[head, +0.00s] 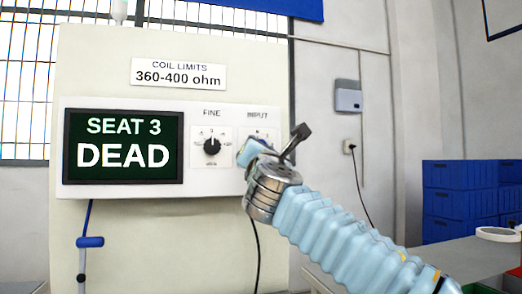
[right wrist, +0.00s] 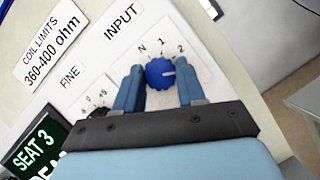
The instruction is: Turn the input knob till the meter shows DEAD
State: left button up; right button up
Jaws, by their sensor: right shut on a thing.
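The meter (head: 123,147) on the panel reads SEAT 3 and DEAD in white letters on a dark green screen. The input knob (right wrist: 160,73) is round and blue, under the INPUT label, with N, 1 and 2 printed around it. Its white mark points to the right in the right wrist view, just below the 2. My right gripper (right wrist: 159,80) is shut on the input knob, one blue finger on each side. In the head view my right gripper (head: 262,155) hides the knob. My left gripper is not in view.
The FINE knob (head: 212,146), black, is left of the input knob, close to my gripper. A COIL LIMITS sign (head: 179,74) reads 360-400 ohm above. Blue crates (head: 460,200) stand at the right behind a grey table (head: 470,252).

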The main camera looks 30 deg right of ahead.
dwell(0.3)
jog(key=o, duration=1.1)
jog(key=shift+c, duration=0.2)
jog(key=b+v, duration=0.3)
jog(key=v, duration=1)
jog(key=shift+s+a+f, duration=0.15)
jog(key=shift+s+a, duration=0.05)
jog(key=shift+s, duration=0.15)
